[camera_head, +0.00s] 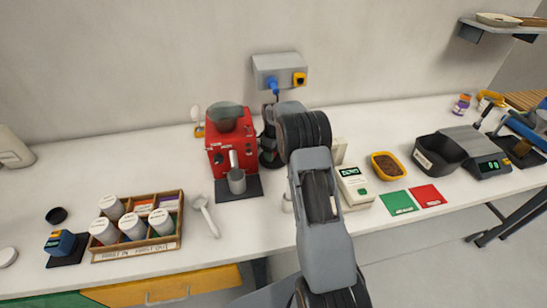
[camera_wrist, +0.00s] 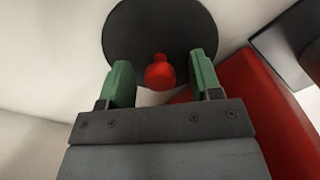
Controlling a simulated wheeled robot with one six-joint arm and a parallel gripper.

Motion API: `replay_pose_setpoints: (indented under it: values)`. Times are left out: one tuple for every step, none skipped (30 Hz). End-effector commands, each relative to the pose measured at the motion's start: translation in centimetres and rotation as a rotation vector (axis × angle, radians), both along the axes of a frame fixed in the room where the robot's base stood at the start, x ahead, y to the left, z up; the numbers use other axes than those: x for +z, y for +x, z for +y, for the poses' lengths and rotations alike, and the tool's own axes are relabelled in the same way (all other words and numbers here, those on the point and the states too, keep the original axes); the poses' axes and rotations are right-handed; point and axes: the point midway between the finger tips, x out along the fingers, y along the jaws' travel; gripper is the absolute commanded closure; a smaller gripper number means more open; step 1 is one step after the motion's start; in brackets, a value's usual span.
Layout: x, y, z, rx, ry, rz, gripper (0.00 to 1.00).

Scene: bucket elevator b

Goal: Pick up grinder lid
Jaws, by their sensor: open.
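A dark round lid (camera_wrist: 160,25) with a red knob (camera_wrist: 159,74) in its middle shows at the top of the wrist view. I take it for the grinder lid. My gripper (camera_wrist: 161,65) is open, with one green finger on each side of the knob. I see gaps between the knob and both fingers, so nothing is gripped. In the head view my arm hides the gripper and the lid. A black machine (camera_head: 268,150), perhaps the grinder, shows partly behind my arm.
A red machine (camera_head: 217,153) with a grey cup (camera_head: 236,181) stands just left of the black machine. A grey wall box (camera_head: 279,68) is above.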

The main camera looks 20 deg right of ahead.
Motion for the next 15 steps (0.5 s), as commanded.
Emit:
replay_pose_setpoints:
  values:
    - [-0.14, -0.01, 0.0, 0.0, 0.0, 0.0, 0.41]
    - [-0.2, -0.01, 0.0, 0.0, 0.0, 0.0, 0.41]
    - [-0.23, -0.01, -0.01, 0.0, 0.0, 0.0, 0.41]
    - [-0.24, -0.01, -0.01, 0.0, 0.0, 0.0, 0.41]
    - [-0.24, -0.01, -0.01, 0.0, 0.0, 0.0, 0.41]
    - [-0.24, -0.01, -0.01, 0.0, 0.0, 0.0, 0.41]
    - [-0.24, -0.01, -0.01, 0.0, 0.0, 0.0, 0.41]
    - [-0.24, -0.01, -0.01, 0.0, 0.0, 0.0, 0.42]
    - [-0.23, -0.01, -0.01, 0.0, 0.0, 0.0, 0.46]
    - [-0.23, -0.01, -0.01, 0.0, 0.0, 0.0, 0.49]
    - [-0.22, -0.01, -0.01, 0.0, 0.0, 0.0, 0.52]
    - [-0.22, -0.02, -0.01, 0.0, 0.0, 0.0, 0.56]
    - [-0.22, -0.01, -0.01, 0.0, 0.0, 0.0, 0.59]
    - [-0.22, -0.01, -0.01, 0.0, 0.0, 0.0, 0.62]
    - [-0.21, -0.02, -0.01, 0.0, 0.0, 0.0, 0.65]
